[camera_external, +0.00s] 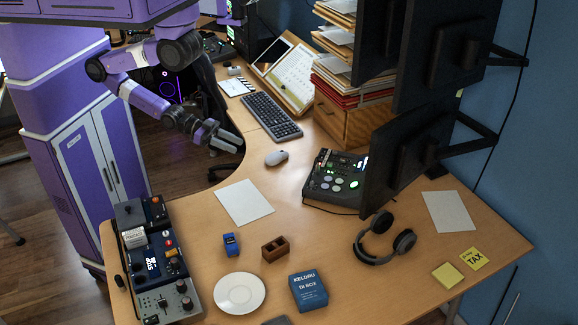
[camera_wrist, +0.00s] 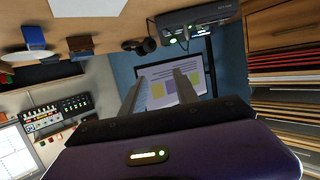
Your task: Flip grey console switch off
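A dark grey console (camera_external: 335,178) with lit green and white buttons sits on the desk beside the monitor. A grey device (camera_wrist: 198,22) with a green light at the top of the wrist view looks like the same one. A second, blue-grey console (camera_external: 160,262) with knobs and small switches stands at the desk's left end. I cannot tell which carries the task's switch; no switch position is readable. My gripper (camera_external: 219,139) hangs near the desk's far left edge, apart from both consoles. Its two fingers (camera_wrist: 161,92) are spread and empty.
A mouse (camera_external: 276,158), keyboard (camera_external: 271,115) and white paper (camera_external: 244,202) lie near my gripper. The monitor (camera_external: 400,150) overhangs the dark grey console. Headphones (camera_external: 384,240), a blue box (camera_external: 308,291) and a plate (camera_external: 239,293) are nearer the front.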

